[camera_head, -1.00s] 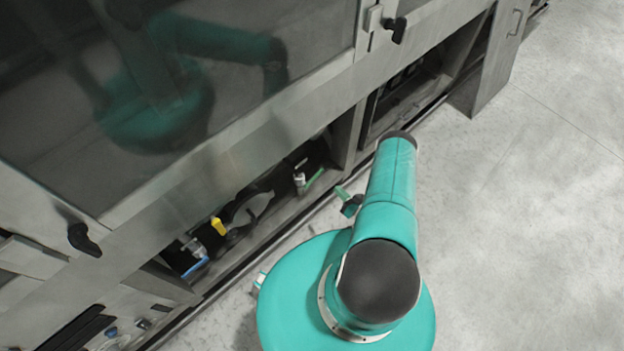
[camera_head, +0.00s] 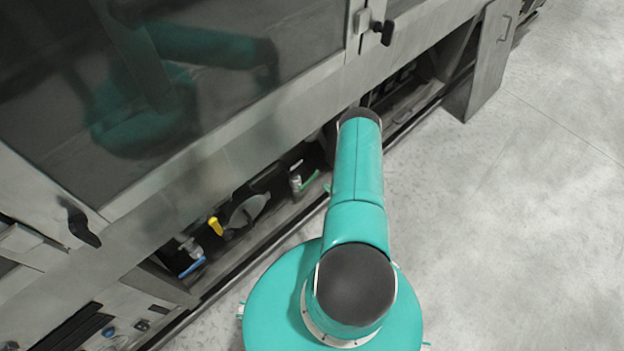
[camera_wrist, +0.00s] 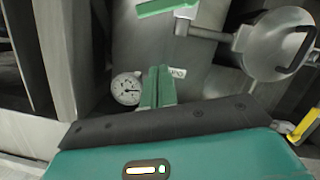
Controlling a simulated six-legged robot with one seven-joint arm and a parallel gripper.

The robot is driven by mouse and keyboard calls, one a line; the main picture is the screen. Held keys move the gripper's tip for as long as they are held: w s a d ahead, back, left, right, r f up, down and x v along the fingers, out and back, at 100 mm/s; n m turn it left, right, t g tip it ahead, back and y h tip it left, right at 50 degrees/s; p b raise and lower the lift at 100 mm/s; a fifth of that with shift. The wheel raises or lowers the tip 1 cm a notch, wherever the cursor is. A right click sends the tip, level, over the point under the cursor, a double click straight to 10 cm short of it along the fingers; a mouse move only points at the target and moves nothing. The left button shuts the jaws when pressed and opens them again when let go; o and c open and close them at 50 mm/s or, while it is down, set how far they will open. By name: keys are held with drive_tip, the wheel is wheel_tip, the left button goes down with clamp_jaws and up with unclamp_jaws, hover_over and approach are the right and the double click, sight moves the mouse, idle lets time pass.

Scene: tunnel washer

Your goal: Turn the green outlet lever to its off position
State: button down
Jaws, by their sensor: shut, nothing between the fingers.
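The green outlet lever (camera_head: 310,181) is on a small metal valve low in the machine's open lower bay, just left of my arm in the head view. In the wrist view the green lever (camera_wrist: 165,7) shows at the top edge, lying nearly level with a slight tilt. My gripper (camera_wrist: 158,70) has its two green fingers together, with nothing between them. The fingertips point toward the lever and appear apart from it. In the head view my gripper is mostly hidden behind my arm.
A yellow lever (camera_head: 216,226) and a blue lever (camera_head: 192,267) sit further left in the bay. A round metal disc (camera_wrist: 272,45) is at right in the wrist view; a dial gauge (camera_wrist: 127,88) is left of my fingers. Open floor (camera_head: 530,230) lies to the right.

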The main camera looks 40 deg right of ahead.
hover_over(314, 175)
drive_tip(key=s+a, duration=0.2)
drive_tip(key=s, duration=0.1)
wheel_tip(314, 175, down, 2)
drive_tip(key=f, duration=0.2)
drive_tip(key=d+f, duration=0.1)
drive_tip(key=f, duration=0.1)
drive_tip(key=shift+w+d, duration=0.1)
drive_tip(key=shift+w, duration=0.2)
